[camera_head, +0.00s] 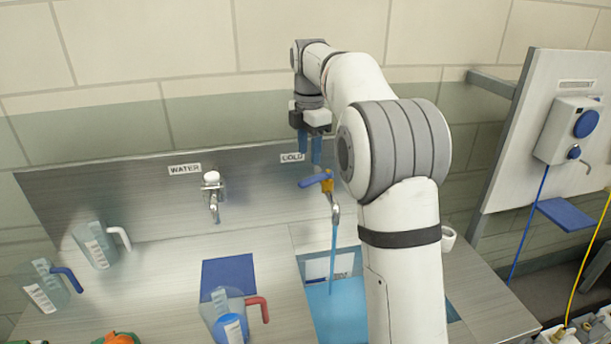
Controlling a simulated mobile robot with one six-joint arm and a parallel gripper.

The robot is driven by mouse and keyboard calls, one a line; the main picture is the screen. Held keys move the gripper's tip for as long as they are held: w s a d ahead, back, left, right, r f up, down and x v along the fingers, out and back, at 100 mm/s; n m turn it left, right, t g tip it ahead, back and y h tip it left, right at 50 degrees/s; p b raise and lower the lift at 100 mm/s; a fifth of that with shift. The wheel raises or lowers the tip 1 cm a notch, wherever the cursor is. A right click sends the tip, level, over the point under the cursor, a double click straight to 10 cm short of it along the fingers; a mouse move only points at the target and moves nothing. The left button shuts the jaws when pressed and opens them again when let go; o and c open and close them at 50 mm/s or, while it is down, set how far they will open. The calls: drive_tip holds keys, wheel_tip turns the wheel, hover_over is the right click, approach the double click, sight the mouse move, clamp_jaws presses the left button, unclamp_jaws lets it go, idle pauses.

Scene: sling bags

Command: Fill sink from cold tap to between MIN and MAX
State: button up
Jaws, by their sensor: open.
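The cold tap (335,212) is on the steel back panel under the COLD label (292,158). Its blue lever (314,180) points to the left, and a stream of blue water (333,245) runs from the spout into the sink. Blue water (338,312) lies in the sink (305,285). A white marked plate (322,268) is on the sink's back wall; its MIN and MAX lines cannot be read and my arm hides part of the sink. My gripper (309,150) is open and empty, pointing down just above the lever; whether it touches the lever is unclear.
A second tap (212,190) stands under the WATER label. Clear jugs (95,245) and (42,285) with blue or white handles are at left; a red-handled jug (228,318) is by a blue mat (228,275). A dispenser (570,130) hangs at right.

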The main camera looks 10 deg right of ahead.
sight(308, 180)
drive_tip(key=shift+w+a+f+n, duration=0.1)
drive_tip(key=shift+w+f+n, duration=0.25)
drive_tip(key=shift+w+n, duration=0.3)
wheel_tip(308, 180, down, 8)
drive_tip(key=shift+r, duration=0.2)
drive_tip(key=shift+c, duration=0.2)
clamp_jaws()
